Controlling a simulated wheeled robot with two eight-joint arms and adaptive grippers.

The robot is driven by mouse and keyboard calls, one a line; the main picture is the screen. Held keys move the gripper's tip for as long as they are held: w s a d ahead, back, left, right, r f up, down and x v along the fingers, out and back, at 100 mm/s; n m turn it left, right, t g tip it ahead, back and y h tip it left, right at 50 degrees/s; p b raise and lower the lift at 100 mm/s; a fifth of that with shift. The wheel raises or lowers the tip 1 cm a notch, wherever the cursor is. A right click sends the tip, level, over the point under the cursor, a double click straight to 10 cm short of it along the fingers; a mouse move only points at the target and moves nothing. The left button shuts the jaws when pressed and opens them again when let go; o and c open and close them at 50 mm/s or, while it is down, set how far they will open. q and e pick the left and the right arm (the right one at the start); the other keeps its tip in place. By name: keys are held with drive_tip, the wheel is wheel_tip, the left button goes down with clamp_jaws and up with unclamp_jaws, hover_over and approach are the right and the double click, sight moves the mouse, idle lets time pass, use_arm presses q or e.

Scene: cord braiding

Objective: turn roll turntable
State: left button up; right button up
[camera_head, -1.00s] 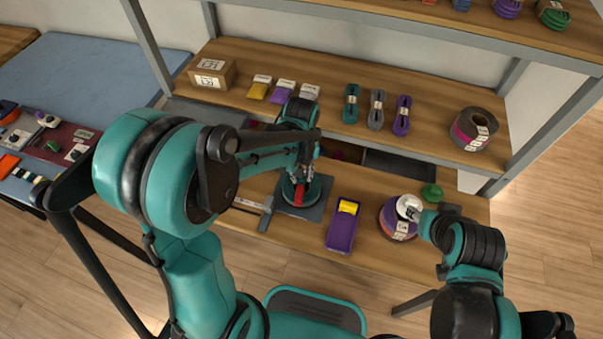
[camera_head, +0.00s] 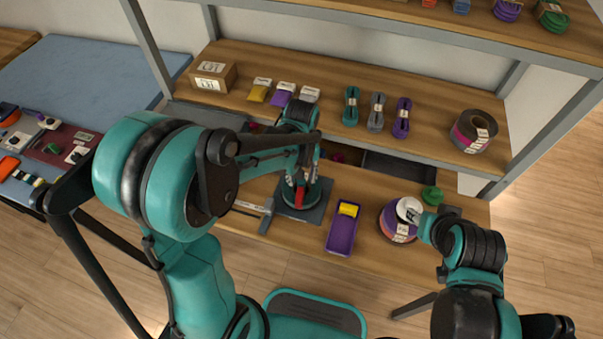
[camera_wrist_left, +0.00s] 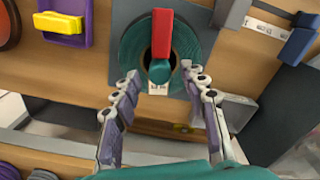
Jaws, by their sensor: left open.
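A round teal roll (camera_head: 316,196) with an upright red handle (camera_head: 299,197) sits on a dark square mat (camera_head: 314,214) on the bench. In the left wrist view, the teal roll (camera_wrist_left: 200,38) and red handle (camera_wrist_left: 162,35) show at top centre. A purple and orange roll (camera_head: 394,226) with a white top lies farther right. My right gripper (camera_head: 420,215) is beside it; its fingers are too small to read.
A purple tray (camera_head: 340,238) with a yellow piece (camera_head: 348,209) lies between the two rolls. A grey tool (camera_head: 266,214) lies left of the mat. The shelf above holds a cardboard box (camera_head: 213,75), cord bundles (camera_head: 376,112) and a large dark roll (camera_head: 474,130).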

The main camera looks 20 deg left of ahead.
use_arm(q)
wheel_tip(320, 180, up, 12)
idle(0.5)
idle(0.3)
drive_tip(key=s+a+m+t, duration=0.4)
drive_tip(key=s+t, duration=0.3)
drive_tip(key=s, duration=0.3)
drive_tip(key=shift+s+a+r+m, duration=0.15)
drive_tip(key=shift+s+m, duration=0.2)
drive_tip(key=shift+m, duration=0.05)
